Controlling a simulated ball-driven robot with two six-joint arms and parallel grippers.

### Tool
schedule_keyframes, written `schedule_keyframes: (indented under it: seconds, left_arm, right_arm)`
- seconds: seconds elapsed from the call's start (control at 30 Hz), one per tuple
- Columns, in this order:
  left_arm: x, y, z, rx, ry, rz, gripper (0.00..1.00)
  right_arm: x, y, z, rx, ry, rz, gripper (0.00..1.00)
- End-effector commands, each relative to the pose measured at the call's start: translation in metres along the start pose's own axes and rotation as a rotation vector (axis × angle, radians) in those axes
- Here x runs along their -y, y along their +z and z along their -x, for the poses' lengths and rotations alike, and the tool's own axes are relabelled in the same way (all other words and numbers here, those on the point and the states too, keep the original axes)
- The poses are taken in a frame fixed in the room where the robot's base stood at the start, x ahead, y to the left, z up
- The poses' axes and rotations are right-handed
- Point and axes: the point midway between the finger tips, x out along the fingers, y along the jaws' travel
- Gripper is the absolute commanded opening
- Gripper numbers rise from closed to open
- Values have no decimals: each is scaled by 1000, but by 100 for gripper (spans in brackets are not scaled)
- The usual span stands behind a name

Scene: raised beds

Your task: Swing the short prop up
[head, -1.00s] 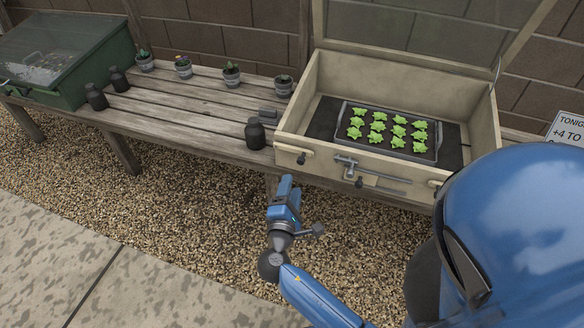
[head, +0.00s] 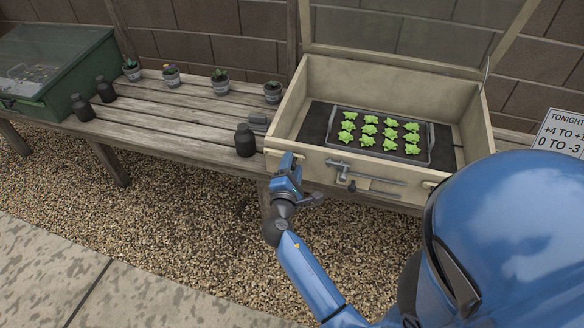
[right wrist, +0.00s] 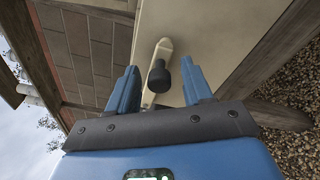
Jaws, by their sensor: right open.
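The cream cold frame (head: 462,163) stands on the bench with its glazed lid (head: 410,40) raised. Grey metal bars (head: 375,181) lie almost level along the middle of its front wall; I cannot tell for certain which part is the short prop. My right gripper (head: 288,160) is at the left end of the front wall and covers the fitting there. In the right wrist view its jaws are open and empty, with a black knob (right wrist: 159,77) on a cream lever (right wrist: 161,52) showing between and beyond the fingers. Contact is not visible. My left gripper is out of view.
A tray of green seedlings (head: 428,151) lies inside the frame. A black bottle (head: 245,141) stands close to its left. More bottles, small pots and a green frame (head: 58,65) are further left on the bench (head: 165,104). A sign (head: 564,133) stands at right. Gravel lies in front.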

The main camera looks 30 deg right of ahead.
Motion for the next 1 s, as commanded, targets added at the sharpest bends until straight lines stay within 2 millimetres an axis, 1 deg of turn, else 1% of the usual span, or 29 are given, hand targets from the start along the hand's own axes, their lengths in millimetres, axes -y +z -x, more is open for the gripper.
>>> schedule_keyframes:
  seconds: [0.1, 0.33, 0.6, 0.67, 1.0]
  left_arm:
    - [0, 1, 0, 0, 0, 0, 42]
    - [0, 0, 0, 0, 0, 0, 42]
    - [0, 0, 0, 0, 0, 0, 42]
    - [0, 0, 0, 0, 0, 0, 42]
    - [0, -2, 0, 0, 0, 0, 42]
  right_arm:
    - [0, 0, -3, 1, -1, 0, 50]
    - [0, 0, -3, 0, -1, 0, 50]
    - [0, 0, -3, 0, 0, 0, 9]
    - [0, 0, -3, 0, 0, 0, 0]
    - [-1, 1, -3, 0, -1, 4, 0]
